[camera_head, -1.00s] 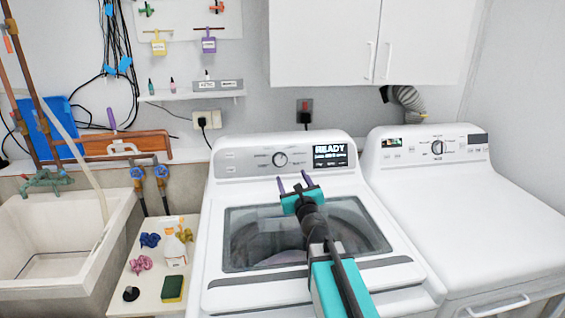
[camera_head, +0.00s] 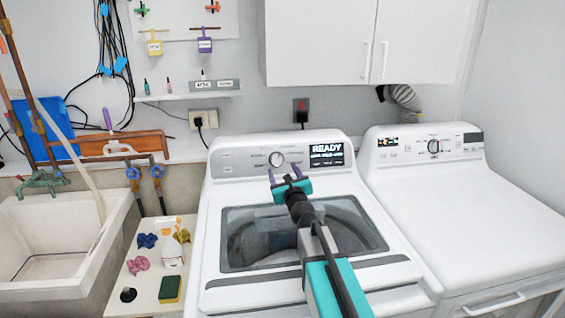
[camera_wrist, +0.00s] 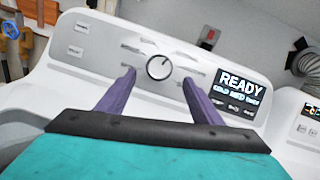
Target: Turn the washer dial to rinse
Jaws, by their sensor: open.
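The washer (camera_head: 215,215) stands in the middle of the head view, with a glass lid window. Its round dial (camera_head: 277,159) sits on the back panel, left of a display (camera_head: 326,155) reading "READY". My gripper (camera_head: 283,175) is open and empty, just in front of the panel. Its two purple fingers (camera_wrist: 158,80) show on either side of the dial in the wrist view, apart from it.
A dryer (camera_head: 470,210) with its own dial (camera_head: 433,146) stands close on the right. A sink (camera_head: 60,245) and a small shelf (camera_head: 150,290) with a bottle and sponge are on the left. White cabinets (camera_head: 320,45) hang above. The space over the washer lid is clear apart from my arm.

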